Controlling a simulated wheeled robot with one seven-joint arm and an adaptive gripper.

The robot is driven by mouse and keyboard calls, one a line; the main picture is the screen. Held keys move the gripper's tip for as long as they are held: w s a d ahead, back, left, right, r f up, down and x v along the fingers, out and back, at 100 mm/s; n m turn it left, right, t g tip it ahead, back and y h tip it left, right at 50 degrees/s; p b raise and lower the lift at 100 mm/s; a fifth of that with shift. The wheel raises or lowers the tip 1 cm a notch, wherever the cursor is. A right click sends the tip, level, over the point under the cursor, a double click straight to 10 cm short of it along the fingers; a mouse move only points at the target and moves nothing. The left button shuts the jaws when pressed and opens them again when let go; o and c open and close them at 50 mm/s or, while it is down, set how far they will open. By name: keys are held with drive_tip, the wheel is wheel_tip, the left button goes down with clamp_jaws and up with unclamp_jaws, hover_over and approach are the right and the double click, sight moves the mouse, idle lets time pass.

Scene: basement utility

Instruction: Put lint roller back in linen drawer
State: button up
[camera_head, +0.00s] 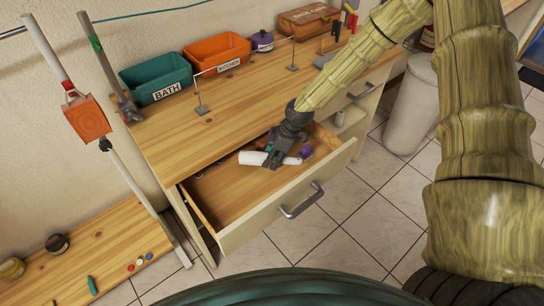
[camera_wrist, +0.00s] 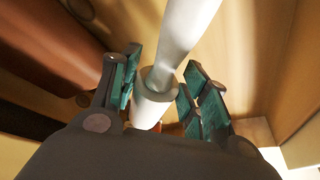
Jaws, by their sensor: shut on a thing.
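The lint roller (camera_head: 255,158) is a white cylinder with a thinner white part. My gripper (camera_head: 278,154) is shut on it, inside the outline of the open drawer (camera_head: 230,200). In the wrist view the lint roller (camera_wrist: 152,105) runs between the green-padded fingers of my gripper (camera_wrist: 160,92). I cannot tell whether the lint roller touches the drawer floor. The drawer is pulled out below the wooden worktop, and my gripper hides part of its contents.
A purple item (camera_head: 306,152) lies in the drawer near my gripper. A green BATH bin (camera_head: 155,78), an orange KITCHEN bin (camera_head: 216,52) and a wooden box (camera_head: 309,20) stand on the worktop. A pale bin (camera_head: 411,108) stands at right. The drawer's front part is bare.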

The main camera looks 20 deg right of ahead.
drive_tip(key=shift+f, duration=0.35)
drive_tip(key=o, duration=1.2)
drive_tip(key=shift+c, duration=0.2)
drive_tip(key=shift+r, duration=0.1)
drive_tip(key=shift+r+p, duration=0.35)
drive_tip(key=shift+r, duration=0.35)
drive_tip(key=shift+d+r+b, duration=0.1)
drive_tip(key=shift+d+b, duration=0.05)
drive_tip(key=shift+b, duration=0.2)
drive_tip(key=b+v, duration=0.2)
drive_tip(key=v, duration=0.9)
drive_tip(key=shift+r+b, duration=0.25)
drive_tip(key=shift+b, duration=0.05)
drive_tip(key=shift+s, duration=0.1)
